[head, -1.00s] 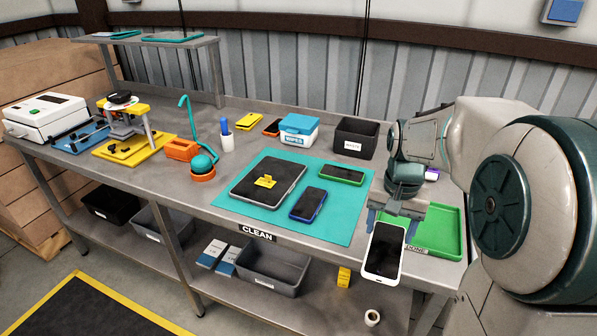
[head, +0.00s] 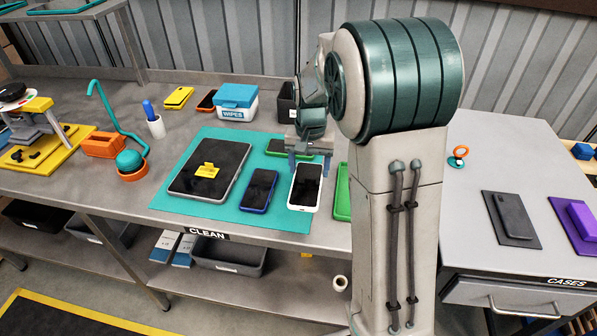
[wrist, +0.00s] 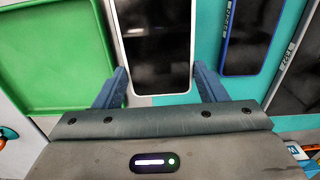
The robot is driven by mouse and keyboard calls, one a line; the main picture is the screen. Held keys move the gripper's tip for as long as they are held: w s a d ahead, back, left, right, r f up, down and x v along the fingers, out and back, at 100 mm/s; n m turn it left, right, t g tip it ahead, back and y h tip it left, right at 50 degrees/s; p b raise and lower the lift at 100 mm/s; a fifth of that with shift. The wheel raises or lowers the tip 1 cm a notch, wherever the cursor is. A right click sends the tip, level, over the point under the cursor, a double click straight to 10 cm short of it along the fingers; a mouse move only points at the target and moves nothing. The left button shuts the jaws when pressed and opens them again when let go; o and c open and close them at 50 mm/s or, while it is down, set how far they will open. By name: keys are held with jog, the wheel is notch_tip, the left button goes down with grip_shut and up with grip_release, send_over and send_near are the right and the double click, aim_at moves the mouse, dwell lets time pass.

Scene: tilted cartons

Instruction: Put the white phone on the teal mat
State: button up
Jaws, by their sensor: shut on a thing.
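The white phone (head: 305,188) has a dark screen facing up. It also fills the top middle of the wrist view (wrist: 155,45). My gripper (head: 306,163) is shut on the far end of the phone, one blue finger along each long side. In the wrist view the fingers (wrist: 161,88) flank the phone. The phone is over the right edge of the teal mat (head: 260,221). I cannot tell whether it touches the mat or is held just above it.
A tablet (head: 228,155) with a yellow piece on it, a blue phone (head: 259,188) and a green phone (head: 283,147) lie on the mat. The blue phone is just left of the white one. A green tray (head: 343,200) stands to the right, partly behind my arm.

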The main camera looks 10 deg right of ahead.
aim_at(301, 163)
jog(key=w+f, duration=0.1)
jog(key=w+a+f, duration=0.1)
jog(key=w, duration=0.1)
jog(key=shift+a, duration=0.2)
jog(key=shift+f+p, duration=0.45)
jog(key=shift+f, duration=1.5)
jog(key=shift+f, duration=0.2)
jog(key=o, duration=1.1)
jog(key=shift+r, duration=0.15)
